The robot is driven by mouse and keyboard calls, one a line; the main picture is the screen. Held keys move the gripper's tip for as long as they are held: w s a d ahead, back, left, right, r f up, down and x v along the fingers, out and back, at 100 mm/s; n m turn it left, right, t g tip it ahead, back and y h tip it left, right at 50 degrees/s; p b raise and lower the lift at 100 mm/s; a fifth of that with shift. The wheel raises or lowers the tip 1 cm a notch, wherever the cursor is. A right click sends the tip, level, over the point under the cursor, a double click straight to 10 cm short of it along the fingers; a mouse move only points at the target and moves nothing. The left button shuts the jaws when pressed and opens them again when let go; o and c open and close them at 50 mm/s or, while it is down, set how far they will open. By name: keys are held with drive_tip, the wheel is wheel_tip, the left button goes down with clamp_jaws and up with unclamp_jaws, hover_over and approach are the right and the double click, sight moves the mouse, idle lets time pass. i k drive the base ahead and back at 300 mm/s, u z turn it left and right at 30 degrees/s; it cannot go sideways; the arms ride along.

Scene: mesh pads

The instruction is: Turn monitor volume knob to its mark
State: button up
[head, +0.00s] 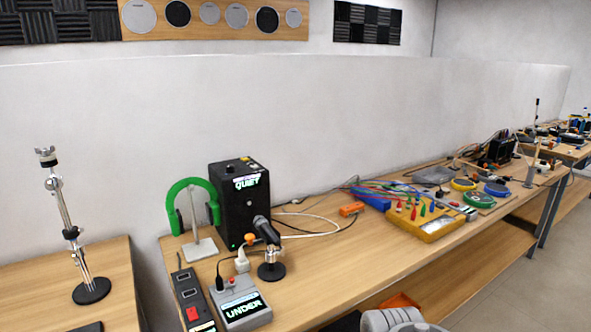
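The monitor is a black box speaker (229,214) standing on the wooden bench against the wall, with a lit label reading "QUIET" near the top of its front. A small orange knob (249,239) shows low at its front, partly behind the microphone; I cannot make out a mark or pointer on it. My gripper is not in view. A pale grey rounded part at the bottom edge looks like my arm.
A microphone (268,232) on a short stand is close in front of the speaker. Green headphones (176,207) hang on a stand at its left. A grey box reading "UNDER" (242,304) and a power strip (193,300) lie nearer.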

sight(230, 168)
drive_tip(key=z, duration=0.6)
drive_tip(key=i, duration=0.4)
drive_tip(key=u, duration=0.7)
drive_tip(key=i, duration=0.75)
drive_tip(key=u, duration=0.8)
